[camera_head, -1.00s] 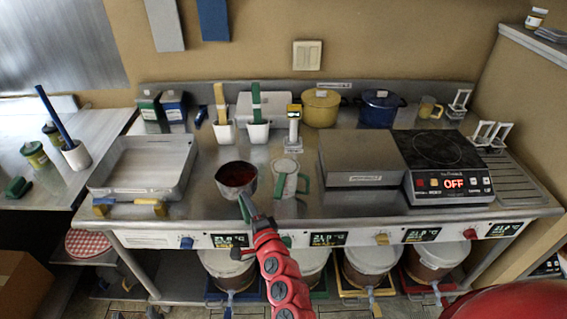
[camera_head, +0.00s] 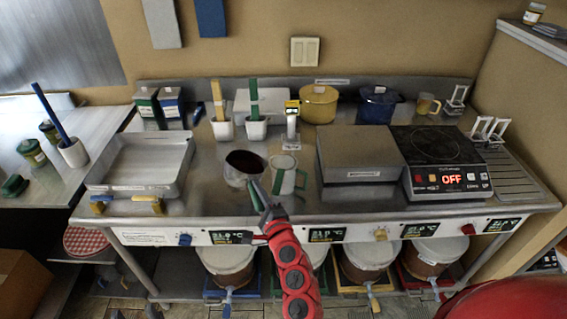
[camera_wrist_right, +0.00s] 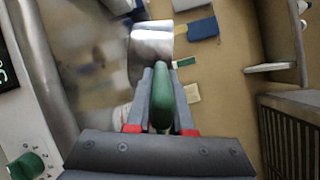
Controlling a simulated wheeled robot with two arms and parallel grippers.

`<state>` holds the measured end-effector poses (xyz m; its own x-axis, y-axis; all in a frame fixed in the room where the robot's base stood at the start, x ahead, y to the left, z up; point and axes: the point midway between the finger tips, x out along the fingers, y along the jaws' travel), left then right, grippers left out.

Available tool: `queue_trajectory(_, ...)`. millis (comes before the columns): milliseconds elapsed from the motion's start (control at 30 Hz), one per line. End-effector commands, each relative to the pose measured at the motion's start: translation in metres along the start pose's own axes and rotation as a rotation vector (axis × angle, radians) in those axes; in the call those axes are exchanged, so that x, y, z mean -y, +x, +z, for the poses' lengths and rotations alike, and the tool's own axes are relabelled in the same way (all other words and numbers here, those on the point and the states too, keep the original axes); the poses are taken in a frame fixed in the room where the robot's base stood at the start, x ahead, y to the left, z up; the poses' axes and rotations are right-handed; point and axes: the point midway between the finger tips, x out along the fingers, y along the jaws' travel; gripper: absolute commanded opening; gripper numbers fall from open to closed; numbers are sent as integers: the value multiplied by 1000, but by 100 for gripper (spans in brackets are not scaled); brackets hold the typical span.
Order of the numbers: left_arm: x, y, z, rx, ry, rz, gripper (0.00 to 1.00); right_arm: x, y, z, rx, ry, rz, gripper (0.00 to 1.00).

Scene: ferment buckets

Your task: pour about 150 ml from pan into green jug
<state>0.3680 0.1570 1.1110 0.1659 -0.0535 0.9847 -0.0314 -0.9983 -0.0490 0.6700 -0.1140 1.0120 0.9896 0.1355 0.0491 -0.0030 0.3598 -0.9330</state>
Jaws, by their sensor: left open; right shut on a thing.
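The steel pan (camera_head: 236,176), holding dark red liquid, is just left of the green jug in the head view. The jug (camera_head: 284,163) is a clear, upright jug with a green handle, standing on the steel bench. My right gripper (camera_head: 263,200) is shut on the pan's green handle, which also shows between the fingers in the right wrist view (camera_wrist_right: 163,105). The pan's rim is close to the jug, but I cannot tell whether they touch. No liquid stream is visible. The jug's contents are unclear.
A steel tray (camera_head: 178,186) stands to the left. A grey box (camera_head: 360,148) and a hot plate (camera_head: 437,146) marked OFF stand to the right.

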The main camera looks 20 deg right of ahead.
Motion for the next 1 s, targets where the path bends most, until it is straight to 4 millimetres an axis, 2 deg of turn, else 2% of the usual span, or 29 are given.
queue_trajectory(33, 0, 5, -1, -1, 0, 0, 50, 8, 0, 0, -1, 15, -6, 0)
queue_trajectory(100, 0, 6, -1, -1, 0, 0, 50, 10, 0, -1, -2, 33, -8, 0)
queue_trajectory(1000, 1, 21, -4, 0, 0, 0, 50, 36, -1, -9, -1, 178, -29, 0)
